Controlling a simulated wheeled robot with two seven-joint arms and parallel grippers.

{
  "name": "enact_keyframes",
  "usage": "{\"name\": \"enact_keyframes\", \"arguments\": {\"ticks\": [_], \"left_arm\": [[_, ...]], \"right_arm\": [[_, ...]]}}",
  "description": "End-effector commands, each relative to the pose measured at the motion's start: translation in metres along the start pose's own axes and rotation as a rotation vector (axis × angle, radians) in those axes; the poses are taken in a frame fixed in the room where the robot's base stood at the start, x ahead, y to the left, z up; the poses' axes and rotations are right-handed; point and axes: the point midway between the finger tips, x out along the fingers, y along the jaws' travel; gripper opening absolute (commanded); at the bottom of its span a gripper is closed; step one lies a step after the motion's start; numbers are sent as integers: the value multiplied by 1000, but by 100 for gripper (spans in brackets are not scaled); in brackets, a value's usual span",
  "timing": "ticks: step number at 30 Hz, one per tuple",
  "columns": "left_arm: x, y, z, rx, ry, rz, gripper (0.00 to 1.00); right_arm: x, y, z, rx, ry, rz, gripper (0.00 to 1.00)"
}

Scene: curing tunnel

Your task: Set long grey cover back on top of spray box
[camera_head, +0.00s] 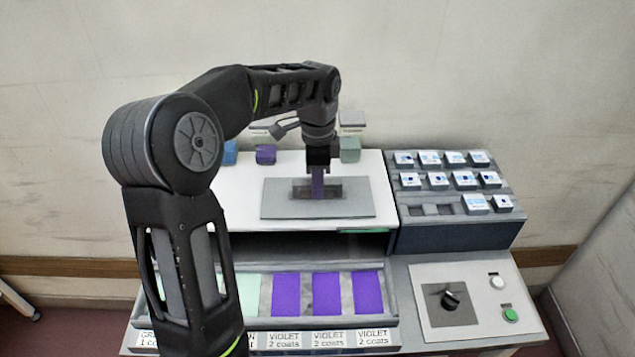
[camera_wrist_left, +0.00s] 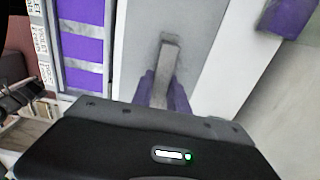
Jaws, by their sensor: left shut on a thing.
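The long grey cover (camera_head: 355,207) is a flat plate lying level over the white top of the spray box (camera_head: 378,180). I cannot tell whether it rests fully on it or sits slightly above. My left gripper (camera_head: 317,190) points straight down at the plate's middle and is shut on the cover's grey handle. In the left wrist view the handle (camera_wrist_left: 168,62) stands between the two violet fingertips (camera_wrist_left: 163,92), with the grey plate (camera_wrist_left: 195,60) under it. My right gripper is not in view.
Below the box front, a tray holds violet panels (camera_head: 327,293) above paper labels (camera_head: 330,338). A rack (camera_head: 460,225) of small white-topped blocks stands at right, near a control panel with a black knob (camera_head: 449,299). Violet (camera_head: 266,154) and green cubes (camera_head: 350,150) stand behind the cover.

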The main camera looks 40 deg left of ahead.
Motion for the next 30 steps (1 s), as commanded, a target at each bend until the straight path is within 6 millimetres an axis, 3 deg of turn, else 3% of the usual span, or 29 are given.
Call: {"name": "enact_keyframes", "arguments": {"ticks": [18,19,27,30], "left_arm": [[6,0,0,0,1,-1,0],[5,0,0,0,1,-1,21],[5,0,0,0,0,-1,44],[5,0,0,0,0,0,45]], "right_arm": [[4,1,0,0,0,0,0],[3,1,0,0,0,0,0],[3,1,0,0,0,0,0],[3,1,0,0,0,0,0]]}}
